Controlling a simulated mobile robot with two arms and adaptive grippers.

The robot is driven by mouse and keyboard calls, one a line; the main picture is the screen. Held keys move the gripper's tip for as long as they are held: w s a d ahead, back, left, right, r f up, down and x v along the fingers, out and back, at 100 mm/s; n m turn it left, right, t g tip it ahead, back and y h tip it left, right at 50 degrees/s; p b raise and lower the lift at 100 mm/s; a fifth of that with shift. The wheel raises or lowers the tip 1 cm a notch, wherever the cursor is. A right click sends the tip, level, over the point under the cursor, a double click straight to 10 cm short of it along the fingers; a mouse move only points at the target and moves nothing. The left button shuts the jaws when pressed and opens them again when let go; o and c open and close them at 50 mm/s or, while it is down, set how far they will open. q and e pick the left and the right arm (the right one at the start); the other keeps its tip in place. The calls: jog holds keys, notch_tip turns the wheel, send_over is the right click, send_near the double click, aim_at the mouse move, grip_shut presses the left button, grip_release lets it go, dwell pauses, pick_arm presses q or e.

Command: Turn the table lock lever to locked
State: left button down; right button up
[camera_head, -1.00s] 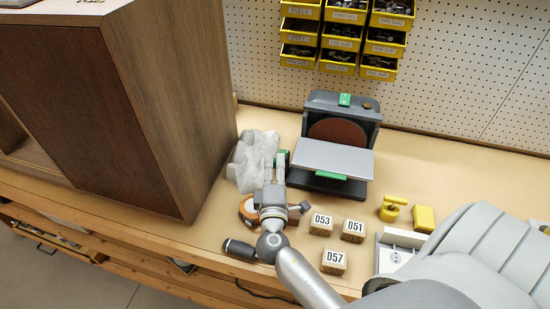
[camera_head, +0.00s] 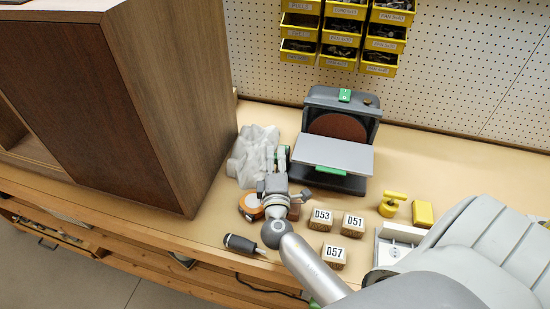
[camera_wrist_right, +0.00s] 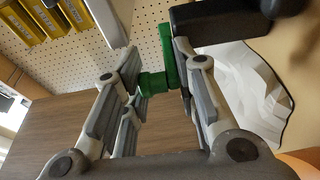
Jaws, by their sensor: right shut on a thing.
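The grey sander (camera_head: 318,103) with a brown disc and a flat light-grey table (camera_head: 332,154) stands on the bench. The green lock lever (camera_wrist_right: 158,79) is at the sander's left side, mostly hidden by my fingers in the head view. My right gripper (camera_head: 276,157) is beside the table's left edge. In the wrist view the lever lies between the fingers of my right gripper (camera_wrist_right: 152,92), which is shut on it. I cannot tell the lever's setting. My left gripper is not in view.
A crumpled whitish lump (camera_head: 246,160) lies left of the gripper, near the wooden cabinet (camera_head: 165,110). The bench right of the sander is clear.

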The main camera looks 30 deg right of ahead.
jog(key=shift+s+d+r+n+t+y+b, duration=0.15)
jog(key=shift+d+r+n+t+y+b, duration=0.2)
jog(key=shift+n+t+y, duration=0.3)
jog(key=shift+r+y, duration=0.15)
jog(key=shift+y, duration=0.2)
jog(key=o, duration=0.9)
jog(key=shift+c, duration=0.2)
jog(key=shift+s+a, duration=0.1)
jog(key=shift+f, duration=0.2)
jog(key=shift+s, duration=0.1)
jog(key=v, duration=1.2)
